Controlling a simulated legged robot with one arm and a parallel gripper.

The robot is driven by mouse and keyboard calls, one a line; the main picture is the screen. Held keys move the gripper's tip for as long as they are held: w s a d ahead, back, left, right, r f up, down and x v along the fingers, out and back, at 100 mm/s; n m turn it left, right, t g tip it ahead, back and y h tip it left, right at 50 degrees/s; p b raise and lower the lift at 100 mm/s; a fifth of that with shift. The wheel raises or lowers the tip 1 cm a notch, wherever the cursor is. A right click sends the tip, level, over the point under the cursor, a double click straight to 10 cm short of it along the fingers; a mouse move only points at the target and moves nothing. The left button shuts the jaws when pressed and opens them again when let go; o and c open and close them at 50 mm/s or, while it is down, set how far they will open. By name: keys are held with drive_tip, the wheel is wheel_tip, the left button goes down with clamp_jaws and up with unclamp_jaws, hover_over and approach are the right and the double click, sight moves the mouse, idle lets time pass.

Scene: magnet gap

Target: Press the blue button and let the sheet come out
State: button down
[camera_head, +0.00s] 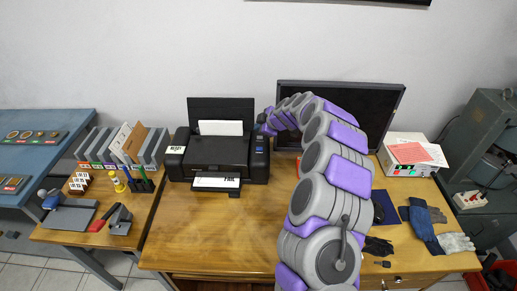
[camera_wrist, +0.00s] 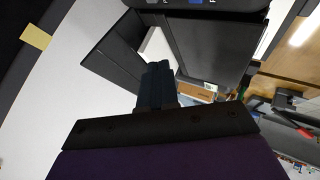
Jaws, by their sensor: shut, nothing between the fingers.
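The black printer (camera_head: 218,150) stands on the wooden desk, with white paper (camera_head: 220,128) in its rear feeder. A printed sheet (camera_head: 216,182) lies on its front tray. The control panel on the printer's right side carries a small blue patch (camera_head: 259,149), which seems to be the blue button. In the wrist view a blue button (camera_wrist: 196,2) shows at the top edge, partly cut off. My gripper (camera_wrist: 157,66) is shut and empty, its dark fingertips together. In the head view it is behind the panel's rear right, apart from the button as far as I can tell.
A dark monitor (camera_head: 390,98) stands behind my arm. A white box with papers (camera_head: 410,155) and work gloves (camera_head: 425,225) are on the right. The desk front before the printer is clear.

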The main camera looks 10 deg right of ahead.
drive_tip(key=b, duration=0.2)
hover_over(261, 149)
wheel_tip(261, 149, down, 7)
drive_tip(key=shift+r, duration=0.15)
drive_tip(key=shift+a+f+b, duration=0.15)
drive_tip(key=shift+f+b, duration=0.4)
drive_tip(key=shift+b, duration=0.05)
idle(1.6)
drive_tip(key=shift+f, duration=0.35)
